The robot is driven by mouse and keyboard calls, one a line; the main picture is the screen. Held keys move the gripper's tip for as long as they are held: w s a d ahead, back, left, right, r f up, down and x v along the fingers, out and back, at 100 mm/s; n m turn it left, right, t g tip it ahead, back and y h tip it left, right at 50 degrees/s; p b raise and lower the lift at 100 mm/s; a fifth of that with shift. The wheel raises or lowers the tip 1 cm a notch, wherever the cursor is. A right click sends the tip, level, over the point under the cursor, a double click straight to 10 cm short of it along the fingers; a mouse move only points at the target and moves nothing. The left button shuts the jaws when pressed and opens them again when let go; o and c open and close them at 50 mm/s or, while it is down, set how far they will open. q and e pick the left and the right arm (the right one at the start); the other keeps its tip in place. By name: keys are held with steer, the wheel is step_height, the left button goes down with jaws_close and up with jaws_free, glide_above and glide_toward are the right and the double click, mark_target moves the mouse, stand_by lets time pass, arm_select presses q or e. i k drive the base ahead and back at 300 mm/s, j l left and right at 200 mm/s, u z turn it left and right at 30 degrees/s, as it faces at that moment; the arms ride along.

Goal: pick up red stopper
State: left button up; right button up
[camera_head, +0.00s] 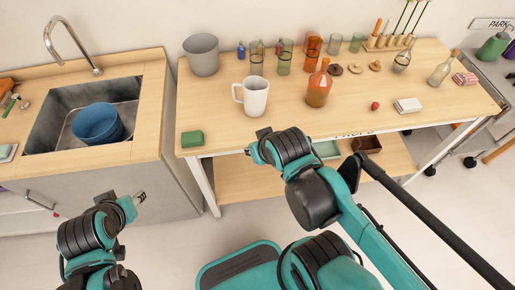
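A small red stopper (375,105) lies on the wooden table (335,120), right of the orange bottle (319,88) and left of a white block (408,105). Nothing touches it. My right gripper (252,149) is at the table's front edge, well to the left of the stopper and nearer to me. My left gripper (139,198) is low in front of the sink cabinet, far from the stopper. Both grippers are small and seen at an angle, so their finger openings are unclear. I see nothing held in either.
A white mug (252,96), grey pot (201,54), green sponge (192,139) and several coloured glasses stand on the table. Clear bottles (442,69) stand at the right. The tabletop just around the stopper is mostly free. A blue bowl (97,123) is in the sink.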

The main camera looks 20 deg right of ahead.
mark_target(375, 105)
steer(key=z, duration=2)
